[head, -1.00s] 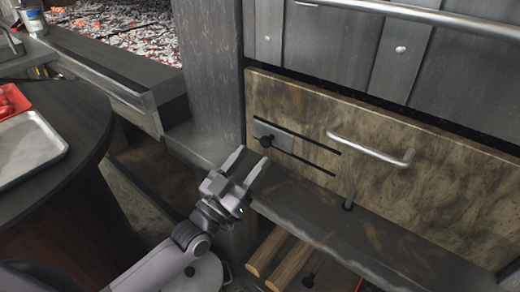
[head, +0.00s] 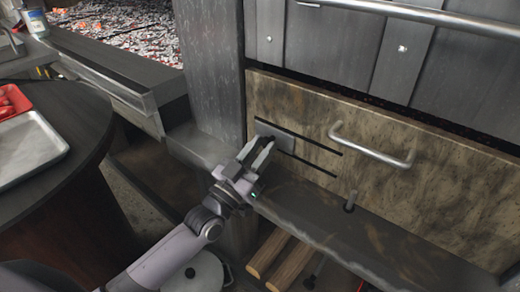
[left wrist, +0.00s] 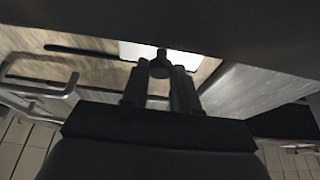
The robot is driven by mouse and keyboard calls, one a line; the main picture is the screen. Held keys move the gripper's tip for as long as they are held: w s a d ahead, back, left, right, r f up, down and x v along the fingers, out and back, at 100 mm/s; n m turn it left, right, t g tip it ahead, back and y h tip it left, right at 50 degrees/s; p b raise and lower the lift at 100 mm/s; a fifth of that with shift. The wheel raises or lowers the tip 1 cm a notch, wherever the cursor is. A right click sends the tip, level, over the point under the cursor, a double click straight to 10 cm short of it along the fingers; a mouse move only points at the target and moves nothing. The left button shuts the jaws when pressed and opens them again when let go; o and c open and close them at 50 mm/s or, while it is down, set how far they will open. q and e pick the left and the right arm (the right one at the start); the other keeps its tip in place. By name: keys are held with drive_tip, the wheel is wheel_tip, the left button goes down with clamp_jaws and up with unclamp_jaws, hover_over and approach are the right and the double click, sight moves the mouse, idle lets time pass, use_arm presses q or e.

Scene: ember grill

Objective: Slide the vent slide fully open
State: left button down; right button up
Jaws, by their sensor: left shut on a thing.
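The vent slide is a light metal plate (head: 285,143) on the mottled panel (head: 430,185). It sits at the left end of two dark horizontal slots that run to its right. My left gripper (head: 263,147) reaches it from below, its fingertips at the plate's dark knob. In the left wrist view, the knob (left wrist: 161,65) stands between the two fingers, which are shut on it, with the bright plate (left wrist: 190,59) behind. The fingers hide most of the knob in the head view. My right gripper is not in view.
A stone ledge (head: 330,220) runs under the panel. A thick grey post (head: 210,75) stands to the left.

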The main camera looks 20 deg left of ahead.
use_arm(q)
drive_tip(key=shift+s+d, duration=0.15)
drive_tip(key=shift+d, duration=0.35)
drive_tip(key=s+d+p, duration=0.1)
drive_tip(key=d, duration=0.1)
drive_tip(key=s+d+p, duration=0.1)
drive_tip(key=d, duration=0.2)
drive_tip(key=s+d+p, duration=0.1)
drive_tip(key=d, duration=0.2)
drive_tip(key=shift+s+d+f, duration=0.1)
drive_tip(key=shift+s+d, duration=0.1)
drive_tip(key=shift+d, duration=0.3)
drive_tip(key=c, duration=0.9)
unclamp_jaws()
